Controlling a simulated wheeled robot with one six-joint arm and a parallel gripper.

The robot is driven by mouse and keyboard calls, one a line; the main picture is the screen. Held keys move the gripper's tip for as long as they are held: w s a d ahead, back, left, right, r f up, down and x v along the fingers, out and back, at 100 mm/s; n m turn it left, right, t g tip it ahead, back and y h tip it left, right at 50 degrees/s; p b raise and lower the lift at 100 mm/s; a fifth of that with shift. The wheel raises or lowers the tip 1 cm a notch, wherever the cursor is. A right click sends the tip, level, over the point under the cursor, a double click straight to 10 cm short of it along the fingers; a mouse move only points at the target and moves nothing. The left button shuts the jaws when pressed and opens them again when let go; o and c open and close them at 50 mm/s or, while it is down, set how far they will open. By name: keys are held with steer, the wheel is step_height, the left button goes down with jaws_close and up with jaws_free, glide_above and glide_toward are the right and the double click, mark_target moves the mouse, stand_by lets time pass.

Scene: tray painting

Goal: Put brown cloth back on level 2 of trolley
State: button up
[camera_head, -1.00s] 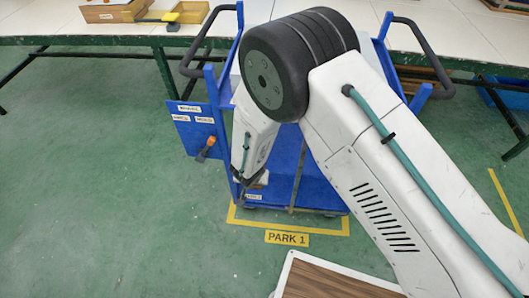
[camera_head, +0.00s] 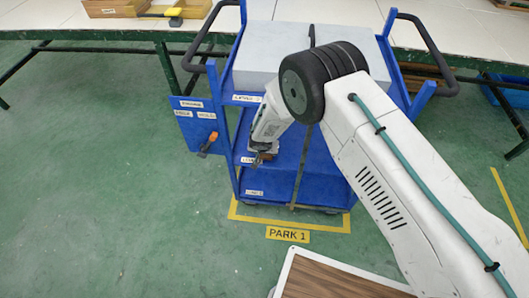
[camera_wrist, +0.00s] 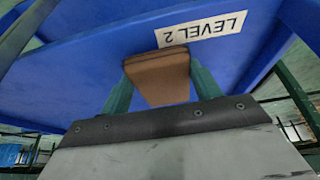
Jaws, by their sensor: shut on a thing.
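The brown cloth (camera_wrist: 158,80) is a small folded brown piece between the two green fingers of my gripper (camera_wrist: 161,72) in the wrist view. My gripper is shut on it. The cloth's far end is at the front edge of a blue shelf, beside the LEVEL 2 label (camera_wrist: 203,29). I cannot tell whether it touches the shelf. In the head view my gripper (camera_head: 260,157) is at the front of the blue trolley (camera_head: 288,183), at the middle shelf's height. The cloth is barely visible there, and my arm covers part of the trolley.
A large grey block (camera_head: 262,50) lies on the trolley's top. A blue side panel (camera_head: 196,125) with labels and an orange-handled tool (camera_head: 208,146) is at its left. A dark strap runs down the trolley's front. Work tables stand behind. Green floor is open at left.

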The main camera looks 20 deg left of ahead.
steer(key=shift+f, duration=0.35)
steer(key=o, duration=1)
steer(key=shift+f, duration=0.15)
steer(key=v, duration=1.2)
